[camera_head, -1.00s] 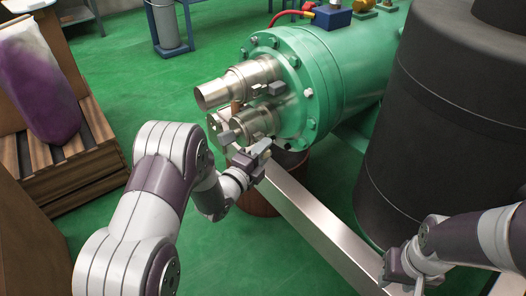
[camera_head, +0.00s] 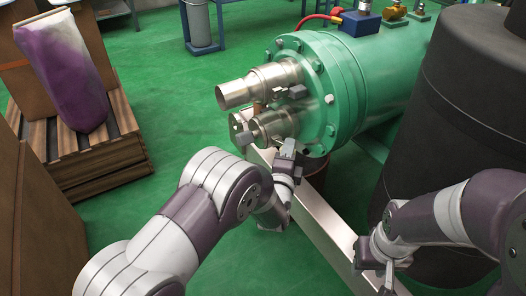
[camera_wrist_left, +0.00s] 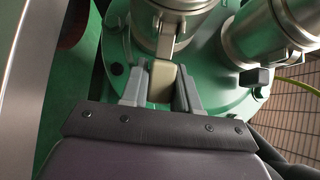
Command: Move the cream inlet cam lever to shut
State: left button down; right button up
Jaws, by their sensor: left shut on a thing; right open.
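The cream lever (camera_wrist_left: 163,82) is a small beige block on a metal stem under a silver coupling (camera_wrist_left: 160,28) in the left wrist view. My left gripper (camera_wrist_left: 160,90) has a finger on each side of it and is shut on it. In the head view my left gripper (camera_head: 285,160) is just below the lower silver coupling (camera_head: 274,125) on the green vessel's end flange (camera_head: 318,100). The lever is not clearly visible there. My right gripper (camera_head: 383,272) is open at the lower right, apart from the vessel.
An upper silver coupling (camera_head: 240,92) sticks out from the same flange. A metal beam (camera_head: 320,215) runs below the vessel. A large black tank (camera_head: 455,130) stands at the right. A wooden pallet (camera_head: 90,155) bears a purple-and-white sack (camera_head: 65,65) at the left. Green floor lies between.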

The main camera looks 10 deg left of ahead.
aim_at(287, 135)
pick_arm(q)
jog(key=n+y, duration=0.1)
jog(key=n+y+p, duration=0.1)
jog(key=y, duration=0.1)
jog(key=w+d+y+p, duration=0.1)
jog(key=shift+r+n, duration=0.1)
jog(key=shift+n, duration=0.3)
jog(key=n+y, duration=0.1)
jog(key=y, duration=0.1)
jog(key=w+n+g+y+p, duration=0.1)
jog(key=y, duration=0.1)
jog(key=n+y, duration=0.1)
jog(key=y, duration=0.1)
jog(key=shift+w+d+f+n+g, duration=0.2)
jog(key=shift+w+d+n+g, duration=0.1)
jog(key=shift+d+n, duration=0.1)
jog(key=shift+w+n+g+y, duration=0.25)
jog(key=shift+n+g+y, duration=0.15)
jog(key=shift+y, duration=0.25)
jog(key=shift+w+n+g+y, duration=0.2)
jog(key=shift+n+g+y, duration=0.1)
jog(key=shift+n+y, duration=0.3)
jog(key=shift+y, duration=0.25)
jog(key=c, duration=0.9)
grip_release()
jog(key=shift+r, duration=0.1)
